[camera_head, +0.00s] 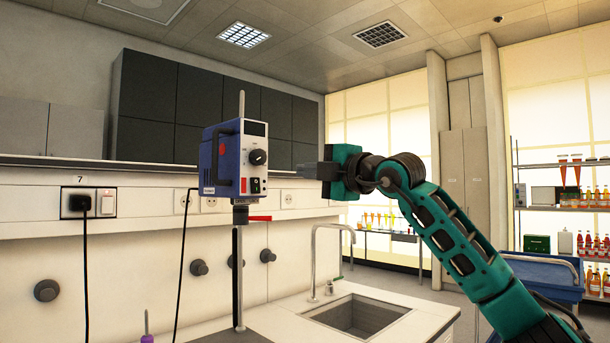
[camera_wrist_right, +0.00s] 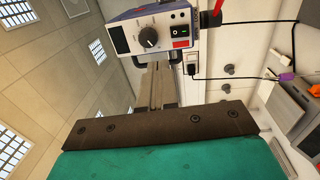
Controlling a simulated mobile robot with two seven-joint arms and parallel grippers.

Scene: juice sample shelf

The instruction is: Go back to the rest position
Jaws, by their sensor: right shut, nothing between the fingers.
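My right gripper (camera_head: 308,170) is raised in the middle of the head view, at the end of my green and black right arm. It points left, toward a blue and white stirrer motor (camera_head: 232,165) on a stand, and appears a little apart from it. In the right wrist view its fingers (camera_wrist_right: 158,85) are together with nothing between them. The stirrer's front panel (camera_wrist_right: 152,38) shows beyond the fingertips there. My left gripper is not in view.
A white bench with a sink (camera_head: 360,315) and a curved tap (camera_head: 314,260) lies below the arm. A wall socket (camera_head: 88,203) with a plugged cable is at left. Shelves with juice bottles (camera_head: 590,243) stand at far right, behind a blue cart (camera_head: 545,280).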

